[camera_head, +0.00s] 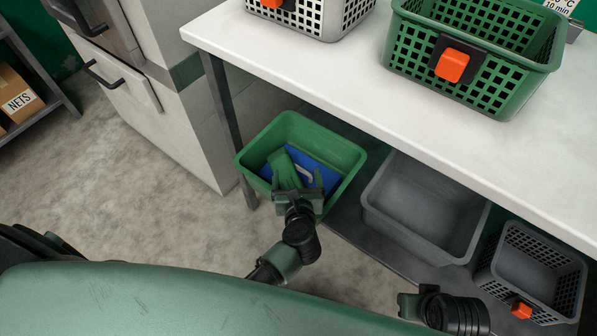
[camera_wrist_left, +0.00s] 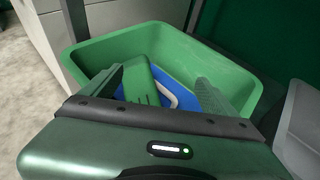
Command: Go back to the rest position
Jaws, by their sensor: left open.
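My left gripper (camera_head: 298,181) is open at the near side of a green bin (camera_head: 345,153), with its fingers reaching over the bin's opening. In the left wrist view its two fingers (camera_wrist_left: 160,80) stand well apart, with nothing clearly held between them. My fingers hide part of the contents. My right gripper (camera_head: 418,303) shows only partly at the bottom; its jaws cannot be made out.
A white table (camera_head: 330,75) bears a white basket (camera_head: 325,18) and a green basket (camera_head: 410,62) with orange clips. Below it, right of the bin, are a grey tub (camera_head: 425,210) and a dark basket (camera_head: 535,270). Open concrete floor (camera_head: 110,185) lies left.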

